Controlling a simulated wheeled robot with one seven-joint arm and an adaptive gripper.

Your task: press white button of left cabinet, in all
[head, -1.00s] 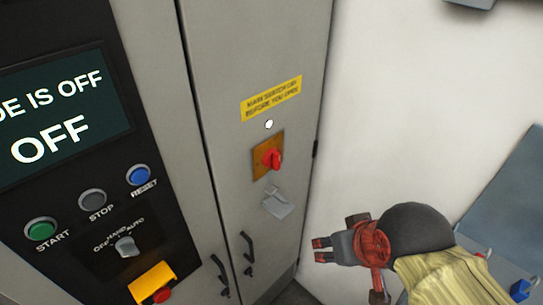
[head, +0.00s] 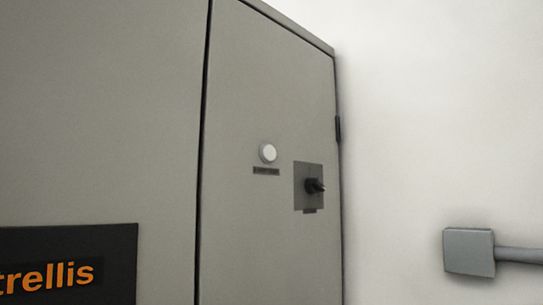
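A round white button (head: 267,153) with a grey rim sits on the upper part of a grey cabinet door (head: 265,230). A small dark label (head: 266,171) is just below it. To its right is a black rotary switch (head: 314,186) on a square grey plate. My gripper is not in this view, so its state and its distance from the button do not show.
A wider grey cabinet panel (head: 100,110) lies left of a dark vertical seam, with a black sign (head: 68,262) reading "trellis" in orange. A pale wall (head: 430,110) stands at right, with a grey box and conduit (head: 468,252).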

